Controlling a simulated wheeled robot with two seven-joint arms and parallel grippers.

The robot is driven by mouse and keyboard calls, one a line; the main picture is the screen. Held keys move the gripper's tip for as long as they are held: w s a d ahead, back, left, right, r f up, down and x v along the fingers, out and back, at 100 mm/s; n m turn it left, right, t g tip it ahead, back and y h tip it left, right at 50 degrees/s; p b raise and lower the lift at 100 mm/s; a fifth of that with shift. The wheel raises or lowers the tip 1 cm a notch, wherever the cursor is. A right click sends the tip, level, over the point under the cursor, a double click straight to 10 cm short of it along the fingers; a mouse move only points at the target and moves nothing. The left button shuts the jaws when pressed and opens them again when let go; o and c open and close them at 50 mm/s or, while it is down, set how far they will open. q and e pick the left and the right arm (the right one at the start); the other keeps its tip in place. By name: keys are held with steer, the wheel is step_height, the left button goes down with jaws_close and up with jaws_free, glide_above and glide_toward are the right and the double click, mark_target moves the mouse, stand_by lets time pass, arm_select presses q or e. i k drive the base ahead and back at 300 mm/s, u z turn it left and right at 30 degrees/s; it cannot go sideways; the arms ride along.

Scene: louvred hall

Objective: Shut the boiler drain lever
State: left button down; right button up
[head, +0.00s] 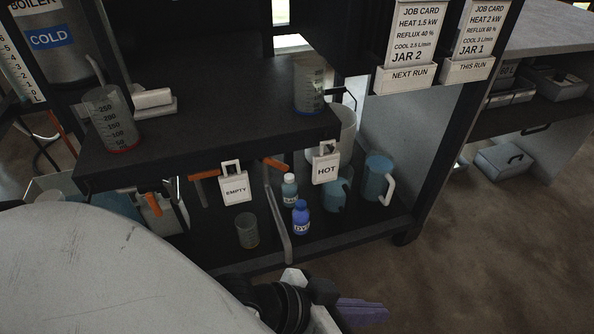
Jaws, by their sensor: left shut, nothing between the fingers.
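Part of a metal vessel with a label reading BOILER (33,5) shows at the top left, above a blue COLD label (51,38). Several orange levers are in view: one left of the EMPTY tag (204,175), one between the tags (274,164), a steeply tilted one lower left (154,205) and a slanted orange bar at the left edge (63,133). I cannot tell which is the boiler drain lever. My left gripper (362,312), with purple fingers, is shut and empty at the bottom, low in front of the bench and apart from the levers. My right gripper is out of view.
A dark shelf (215,110) carries two measuring jugs. EMPTY (236,191) and HOT (326,168) tags hang from its front. Below stand small bottles, a beaker (247,231) and blue mugs (377,180). The floor at right (480,260) is clear. My left arm hides the lower left.

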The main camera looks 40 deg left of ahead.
mark_target(273, 162)
steer(key=z, duration=1.2)
steer(key=i, duration=1.4)
steer(key=u, duration=2.7)
